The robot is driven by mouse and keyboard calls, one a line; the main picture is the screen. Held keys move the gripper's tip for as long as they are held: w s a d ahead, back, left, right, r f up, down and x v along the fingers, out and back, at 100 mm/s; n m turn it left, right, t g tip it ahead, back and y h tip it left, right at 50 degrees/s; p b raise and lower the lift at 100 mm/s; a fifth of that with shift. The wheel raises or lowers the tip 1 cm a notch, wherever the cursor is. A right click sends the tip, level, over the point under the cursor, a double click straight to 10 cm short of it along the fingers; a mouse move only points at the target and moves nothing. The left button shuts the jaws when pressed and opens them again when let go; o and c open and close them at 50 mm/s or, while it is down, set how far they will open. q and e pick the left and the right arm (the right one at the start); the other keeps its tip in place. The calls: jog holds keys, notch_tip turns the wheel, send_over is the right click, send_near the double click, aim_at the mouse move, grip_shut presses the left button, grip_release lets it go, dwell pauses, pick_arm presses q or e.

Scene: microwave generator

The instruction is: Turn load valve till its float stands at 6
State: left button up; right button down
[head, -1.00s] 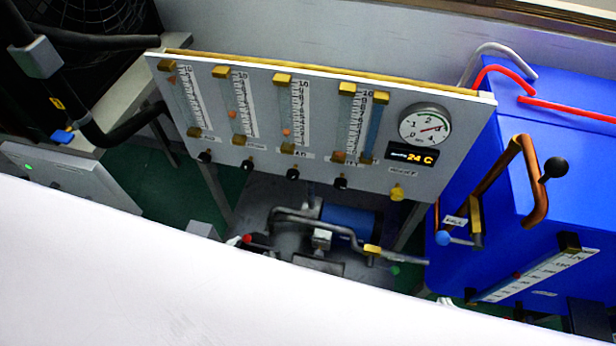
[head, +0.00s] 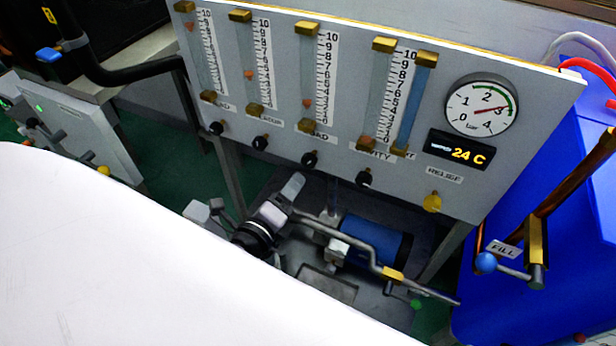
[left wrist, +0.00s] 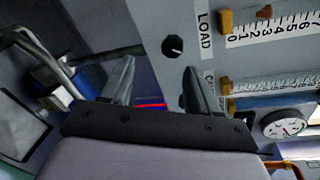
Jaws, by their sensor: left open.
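The load valve is a black knob (head: 310,160) under the third flowmeter on the grey panel. It shows in the left wrist view (left wrist: 172,47) beside the LOAD label (left wrist: 204,29). Its orange float (head: 307,103) stands low in the tube, at about 2 to 3; it also shows in the wrist view (left wrist: 264,12). My left gripper (head: 293,186) is in front of and below the panel, short of the knob. In the wrist view my open fingers (left wrist: 160,88) are empty, with the load knob ahead between and above them. My right gripper is not in view.
Other black knobs sit close on both sides, one (head: 363,178) to the right. A yellow relief knob (head: 432,202) is further right. A blue motor (head: 375,243) with pipes stands below the panel. A blue tank (head: 560,250) is at the right.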

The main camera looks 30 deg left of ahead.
aim_at(306, 163)
pick_arm(q)
jog(key=w+m, duration=0.1)
jog(key=w, duration=0.1)
jog(key=w+m+t+b, duration=0.1)
jog(key=w+m, duration=0.1)
jog(key=w, duration=0.1)
jog(key=w+m+t, duration=0.1)
jog(key=w, duration=0.1)
jog(key=shift+w+a+r+m+b, duration=0.1)
jog(key=shift+w+r+m+b, duration=0.15)
jog(key=shift+m+b, duration=0.15)
jog(key=shift+w, duration=0.8)
jog(key=c, duration=1)
